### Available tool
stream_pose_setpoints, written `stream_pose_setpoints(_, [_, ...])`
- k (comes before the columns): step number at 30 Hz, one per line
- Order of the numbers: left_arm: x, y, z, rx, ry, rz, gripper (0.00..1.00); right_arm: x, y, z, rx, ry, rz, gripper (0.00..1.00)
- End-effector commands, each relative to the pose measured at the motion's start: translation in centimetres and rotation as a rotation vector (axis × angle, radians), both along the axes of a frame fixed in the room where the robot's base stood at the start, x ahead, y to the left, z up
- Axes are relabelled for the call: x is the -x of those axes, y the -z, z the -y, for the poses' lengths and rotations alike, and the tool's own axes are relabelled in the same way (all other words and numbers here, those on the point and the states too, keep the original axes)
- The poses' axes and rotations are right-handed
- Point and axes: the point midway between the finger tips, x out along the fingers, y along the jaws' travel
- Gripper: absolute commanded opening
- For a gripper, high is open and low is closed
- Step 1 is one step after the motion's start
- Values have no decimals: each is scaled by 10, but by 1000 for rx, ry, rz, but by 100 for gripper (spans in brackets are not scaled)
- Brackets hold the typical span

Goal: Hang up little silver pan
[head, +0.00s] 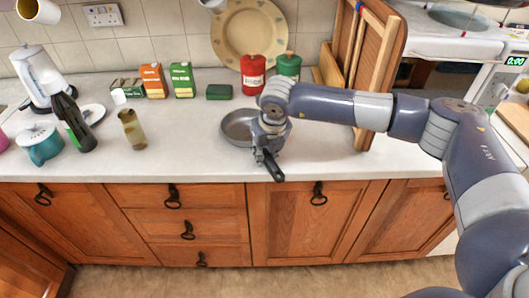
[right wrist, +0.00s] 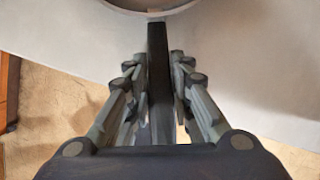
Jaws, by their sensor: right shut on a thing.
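The little silver pan (head: 236,127) sits on or just above the white counter, its black handle (head: 272,168) pointing toward the counter's front edge. My right gripper (head: 266,150) is over the handle. In the right wrist view, the dark handle (right wrist: 158,75) runs between the two fingers of my right gripper (right wrist: 157,90), and part of the pan's rim (right wrist: 155,10) shows at the top. The gripper is shut on the handle. Whether the pan touches the counter is hard to tell. My left gripper is not in view.
A red canister (head: 253,75) and a green canister (head: 288,66) stand behind the pan, with a plate (head: 248,35) against the wall. Wooden boards (head: 378,70) lean to the right. The counter (head: 185,145) left of the pan is clear.

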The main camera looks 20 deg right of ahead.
Motion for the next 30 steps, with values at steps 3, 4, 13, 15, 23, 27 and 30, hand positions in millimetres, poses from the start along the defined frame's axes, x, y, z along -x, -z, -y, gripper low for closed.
stream_pose_setpoints(3, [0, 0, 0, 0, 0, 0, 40, 0, 0, 0, 1, 0, 0, 0])
stream_pose_setpoints(4, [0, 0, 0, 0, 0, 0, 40, -1, -1, 0, 0, 0, 3, 0])
stream_pose_setpoints(13, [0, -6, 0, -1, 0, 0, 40, -1, -15, 0, 0, 0, 4, 0])
stream_pose_setpoints(15, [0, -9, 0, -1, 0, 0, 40, -1, -21, 0, 0, 0, 4, 0])
stream_pose_setpoints(23, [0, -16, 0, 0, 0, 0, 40, -1, -42, 0, -1, 1, 4, 0])
stream_pose_setpoints(27, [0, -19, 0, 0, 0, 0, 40, -1, -51, 0, -2, 1, 4, 0])
stream_pose_setpoints(30, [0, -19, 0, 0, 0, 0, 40, -1, -52, 0, -2, 1, 3, 0])
